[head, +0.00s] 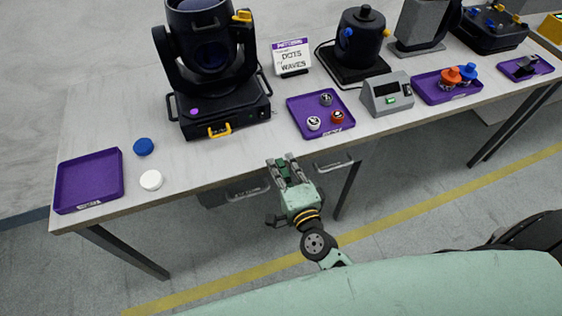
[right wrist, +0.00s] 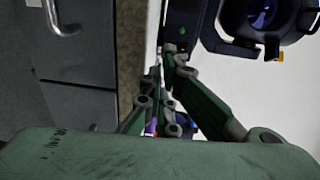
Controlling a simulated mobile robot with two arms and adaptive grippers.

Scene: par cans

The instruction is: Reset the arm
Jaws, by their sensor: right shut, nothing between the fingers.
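My right gripper (head: 284,170) is in front of the table's front edge in the head view, below the middle of the table. Its fingers point toward the table and hold nothing. In the right wrist view its green fingers (right wrist: 160,85) come together, shut and empty. My left gripper is in neither view.
The long table (head: 210,168) carries a black moving-head light (head: 215,75), an empty purple tray (head: 90,180), blue (head: 143,146) and white (head: 151,180) discs, a purple tray (head: 302,102) of small parts and a grey box device (head: 386,95). Drawer handles (head: 248,190) show below the table.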

